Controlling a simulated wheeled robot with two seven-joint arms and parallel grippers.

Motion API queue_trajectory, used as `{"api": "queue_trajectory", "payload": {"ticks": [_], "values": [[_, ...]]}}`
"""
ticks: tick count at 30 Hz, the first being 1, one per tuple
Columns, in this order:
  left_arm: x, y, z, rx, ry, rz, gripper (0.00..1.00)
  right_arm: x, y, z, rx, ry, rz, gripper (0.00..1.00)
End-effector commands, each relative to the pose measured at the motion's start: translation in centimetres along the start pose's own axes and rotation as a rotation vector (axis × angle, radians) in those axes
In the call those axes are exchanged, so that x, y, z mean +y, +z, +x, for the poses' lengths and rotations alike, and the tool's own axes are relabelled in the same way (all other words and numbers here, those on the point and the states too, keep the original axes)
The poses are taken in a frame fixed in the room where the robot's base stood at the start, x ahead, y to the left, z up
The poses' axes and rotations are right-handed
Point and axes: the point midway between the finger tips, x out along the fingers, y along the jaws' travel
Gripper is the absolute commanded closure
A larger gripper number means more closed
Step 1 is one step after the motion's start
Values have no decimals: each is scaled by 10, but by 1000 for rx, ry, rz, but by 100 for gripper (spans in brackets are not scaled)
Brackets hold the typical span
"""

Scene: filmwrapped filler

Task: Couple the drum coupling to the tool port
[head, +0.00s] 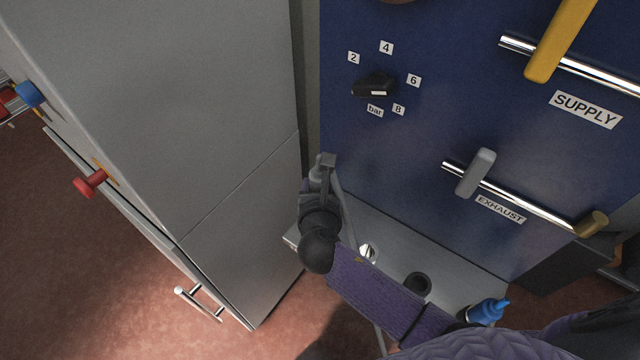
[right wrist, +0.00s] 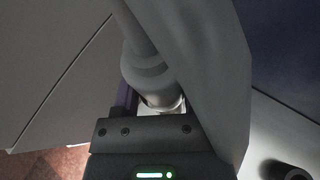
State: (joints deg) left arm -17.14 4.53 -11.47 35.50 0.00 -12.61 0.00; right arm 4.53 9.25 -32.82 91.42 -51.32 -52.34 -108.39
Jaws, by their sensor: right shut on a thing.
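My right gripper (head: 322,172) is at the middle of the head view, in front of the gap between the grey cabinet and the blue panel. It is shut on a light grey, tapered cylindrical part (right wrist: 150,62), likely the drum coupling, with a ringed collar in the right wrist view. The part is mostly hidden by the gripper in the head view. A broad grey shape covers its right side in the wrist view. I cannot clearly identify the tool port. My left gripper is not in view.
A grey shelf (head: 470,272) below the blue panel (head: 410,150) carries a black cup-like part (head: 417,285), a shiny metal round part (head: 368,252) and a blue-topped bottle (head: 488,310). The grey cabinet (head: 220,120) stands close on the left. SUPPLY and EXHAUST levers project from the panel.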

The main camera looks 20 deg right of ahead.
Motion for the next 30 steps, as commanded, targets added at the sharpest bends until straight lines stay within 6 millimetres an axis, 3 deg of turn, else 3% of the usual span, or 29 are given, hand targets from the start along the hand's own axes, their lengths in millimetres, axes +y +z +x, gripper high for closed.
{"api": "queue_trajectory", "payload": {"ticks": [6,30], "values": [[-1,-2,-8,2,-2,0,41,0,3,-2,-3,1,-2,100],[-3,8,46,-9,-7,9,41,0,-65,26,-3,1,-1,100]]}}
